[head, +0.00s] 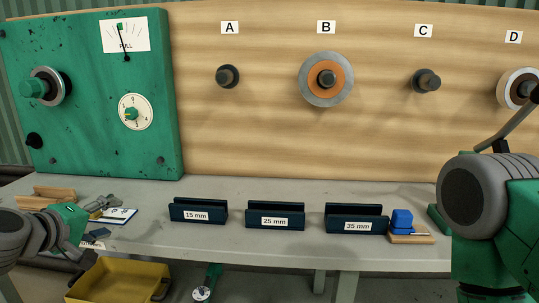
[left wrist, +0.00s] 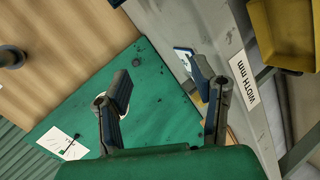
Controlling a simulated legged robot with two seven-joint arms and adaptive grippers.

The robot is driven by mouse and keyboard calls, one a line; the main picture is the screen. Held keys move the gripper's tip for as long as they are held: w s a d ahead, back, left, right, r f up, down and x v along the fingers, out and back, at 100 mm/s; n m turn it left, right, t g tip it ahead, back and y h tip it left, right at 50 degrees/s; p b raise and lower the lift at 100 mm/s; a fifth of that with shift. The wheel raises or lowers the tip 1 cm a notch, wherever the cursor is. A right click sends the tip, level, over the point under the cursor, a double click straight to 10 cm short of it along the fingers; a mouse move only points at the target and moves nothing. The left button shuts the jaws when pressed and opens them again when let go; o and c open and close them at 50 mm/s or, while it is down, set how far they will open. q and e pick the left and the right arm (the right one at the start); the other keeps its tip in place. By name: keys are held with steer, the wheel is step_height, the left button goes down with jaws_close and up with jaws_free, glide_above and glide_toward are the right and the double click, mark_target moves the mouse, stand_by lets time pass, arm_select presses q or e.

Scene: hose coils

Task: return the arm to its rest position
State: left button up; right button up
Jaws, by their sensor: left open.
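My left arm (head: 38,236) comes in at the lower left of the head view, above the left end of the bench. Its gripper (head: 100,220) is small there and partly merges with the items behind it. In the left wrist view the left gripper (left wrist: 165,88) is open, its two dark fingers well apart with nothing held between them. The green panel and the bench edge lie beyond the fingers. My right arm (head: 490,205) fills the lower right of the head view; its gripper does not show.
A green panel (head: 85,100) with gauge and dial stands at left. Pegs A (head: 228,76) and C (head: 426,80) are bare; B holds a grey-orange disc (head: 307,80). Three dark labelled holders and a blue block (head: 402,219) stand on the bench (head: 290,245). A yellow bin (head: 120,280) sits below.

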arm_select(q)
steer(key=s+d+f+m+g+p, duration=0.1)
steer(key=s+d+f+m+g, duration=0.25)
steer(key=s+f, duration=0.5)
steer(key=s+d+f+m+g+p, duration=0.2)
steer(key=s+d+f+m+g, duration=0.3)
steer(key=f, duration=0.6)
steer(key=s+a+f+m+g+y+p, duration=0.1)
steer(key=s+f, duration=0.3)
steer(key=s, duration=0.6)
steer(key=s+f+m+g+y, duration=0.1)
steer(key=s+f+m+g, duration=0.2)
steer(key=s, duration=0.8)
steer(key=shift+s+a+f+y+p, duration=0.25)
steer(key=shift+a+f+y+p, duration=0.1)
steer(key=shift+f, duration=0.35)
steer(key=shift+w, duration=0.1)
